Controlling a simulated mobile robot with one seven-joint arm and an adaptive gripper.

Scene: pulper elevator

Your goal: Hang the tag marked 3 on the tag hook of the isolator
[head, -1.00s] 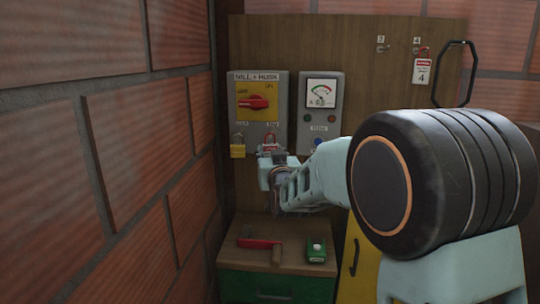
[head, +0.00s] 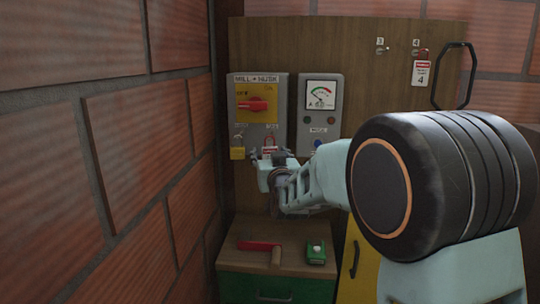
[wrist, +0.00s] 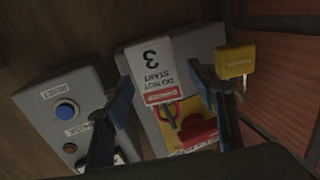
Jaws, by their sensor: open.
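The tag marked 3 (wrist: 150,67) hangs below the red isolator switch (head: 257,103), at the TAG position on the isolator box (head: 243,125). It is white with a red band, and in the head view its red loop (head: 269,139) shows above it. The wrist view is upside down and shows the tag at a slight tilt. The tag hook itself is hard to make out behind the loop. My gripper (wrist: 160,78) is open, with one finger to either side of the tag and gaps between. In the head view my gripper (head: 272,158) is just below and in front of the tag.
A yellow padlock (head: 237,152) hangs left of the tag. The meter box (head: 320,128) stands close on the right. The numbered hook 3 (head: 381,48) is empty; tag 4 (head: 421,72) hangs beside it. A green-fronted cabinet (head: 276,285) is below, a brick wall at left.

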